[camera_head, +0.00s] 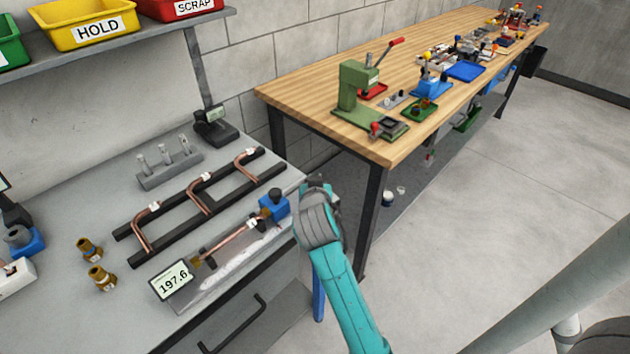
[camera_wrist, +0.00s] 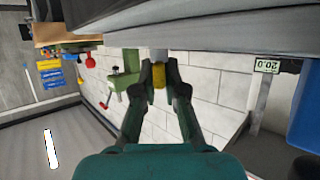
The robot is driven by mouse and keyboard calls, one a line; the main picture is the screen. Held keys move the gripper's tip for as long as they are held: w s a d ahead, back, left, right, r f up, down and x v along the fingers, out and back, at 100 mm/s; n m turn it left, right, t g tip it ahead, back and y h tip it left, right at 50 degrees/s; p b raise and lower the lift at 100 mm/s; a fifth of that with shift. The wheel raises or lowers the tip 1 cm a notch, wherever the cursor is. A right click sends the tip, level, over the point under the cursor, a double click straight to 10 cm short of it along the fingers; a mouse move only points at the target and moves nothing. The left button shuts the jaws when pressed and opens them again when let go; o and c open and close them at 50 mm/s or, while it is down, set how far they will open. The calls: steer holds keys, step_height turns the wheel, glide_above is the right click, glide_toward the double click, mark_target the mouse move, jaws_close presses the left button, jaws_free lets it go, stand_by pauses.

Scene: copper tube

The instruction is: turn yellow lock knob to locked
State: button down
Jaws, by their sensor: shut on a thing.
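The yellow lock knob (camera_wrist: 160,78) shows in the wrist view between my two fingertips, just below a grey stub at the edge of a grey surface. My gripper (camera_wrist: 160,72) is shut on the knob, with a finger on each side. In the head view my gripper (camera_head: 328,188) is at the right end of the grey bench, beside the blue block (camera_head: 274,204) of the tube fixture. The knob is hidden there behind my wrist. A copper tube (camera_head: 232,240) lies in the fixture, with a display (camera_head: 172,281) reading 197.6. I cannot tell the knob's turn angle.
A black rack (camera_head: 190,222) with bent copper tubes and brass fittings (camera_head: 101,277) are on the grey bench (camera_head: 80,325). A wooden workbench (camera_head: 300,88) with a green press (camera_head: 357,90) stands behind. Floor to the right is open.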

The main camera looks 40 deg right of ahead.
steer(key=shift+f, duration=0.1)
steer(key=c, duration=1.2)
jaws_free()
steer(key=shift+c, duration=0.2)
steer(key=shift+s+a, duration=0.1)
steer(key=v, duration=1.2)
